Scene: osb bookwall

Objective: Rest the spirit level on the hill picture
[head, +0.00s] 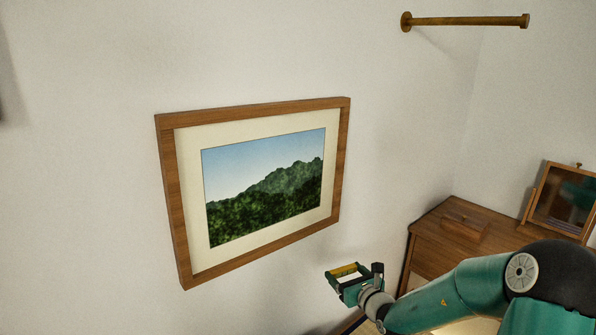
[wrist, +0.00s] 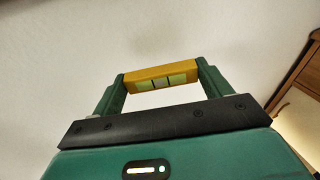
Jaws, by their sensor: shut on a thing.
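The hill picture (head: 262,190) hangs on the white wall in a brown wooden frame with a cream mount, tilted a little in the head view. The yellow spirit level (head: 344,269) is between the fingers of my gripper (head: 352,276), below and to the right of the picture's lower right corner. In the wrist view the level (wrist: 161,76) spans the two green fingers (wrist: 160,82), with pale vial windows on its side. My gripper is shut on it. The level is apart from the picture frame, and the picture is not visible in the wrist view.
A wooden dresser (head: 418,243) stands at the right with a small wooden box (head: 465,224) and a tilting mirror (head: 563,200) on it. A brass rail (head: 468,20) juts out at the upper right. The wall around the picture is clear.

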